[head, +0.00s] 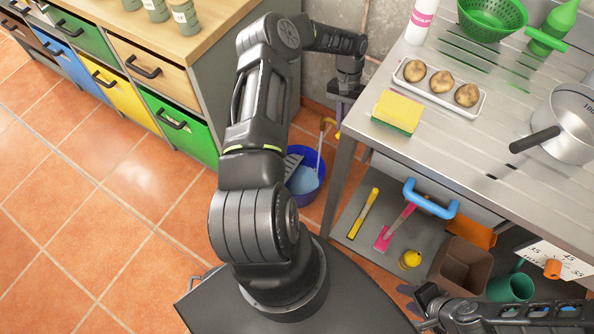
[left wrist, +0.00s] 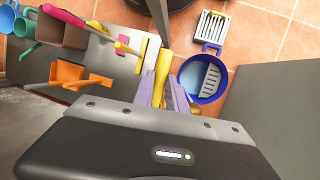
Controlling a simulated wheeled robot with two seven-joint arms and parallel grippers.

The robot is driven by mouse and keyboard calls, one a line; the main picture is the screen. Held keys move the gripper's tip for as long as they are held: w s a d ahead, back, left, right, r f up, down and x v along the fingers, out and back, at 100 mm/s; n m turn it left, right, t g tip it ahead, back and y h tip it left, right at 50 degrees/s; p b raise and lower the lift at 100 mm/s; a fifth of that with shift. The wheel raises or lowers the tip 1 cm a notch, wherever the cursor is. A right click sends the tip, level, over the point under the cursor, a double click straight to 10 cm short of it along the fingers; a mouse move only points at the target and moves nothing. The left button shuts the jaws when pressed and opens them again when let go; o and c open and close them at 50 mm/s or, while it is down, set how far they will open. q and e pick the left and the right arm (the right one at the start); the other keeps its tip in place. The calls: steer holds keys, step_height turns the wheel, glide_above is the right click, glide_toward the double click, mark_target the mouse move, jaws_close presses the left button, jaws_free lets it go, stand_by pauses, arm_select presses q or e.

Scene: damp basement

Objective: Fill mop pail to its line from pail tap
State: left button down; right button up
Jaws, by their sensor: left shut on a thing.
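The blue mop pail (head: 319,193) stands on the floor tiles beside the steel table's leg. It also shows in the left wrist view (left wrist: 217,93), with a grey slotted wringer inside. Pale blue water seems to lie in it; I cannot make out its line. A thin pale streak, perhaps running water, comes down into it in the head view. The yellow tap handle (left wrist: 162,70) lies between my left gripper's pale fingers (left wrist: 164,92), which are shut on it. My right gripper (head: 428,310) is at the lower right, near the shelf; its opening is unclear.
The steel table (head: 365,112) holds a sponge (head: 397,111), a tray of potatoes (head: 441,87) and a pot (head: 570,125). Its lower shelf carries brushes, a brown bin (head: 460,268) and a green mug (head: 511,287). Drawers (head: 120,95) stand left. The tiled floor at left is clear.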

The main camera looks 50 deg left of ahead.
arm_select(q)
steer(key=shift+w+a+g+b, duration=0.2)
steer(key=shift+g+b, duration=0.2)
steer(key=shift+b, duration=0.7)
steer(key=shift+r, duration=0.3)
steer(key=shift+w+r+p, duration=0.1)
steer(key=shift+r+p, duration=0.05)
steer(key=shift+p, duration=0.25)
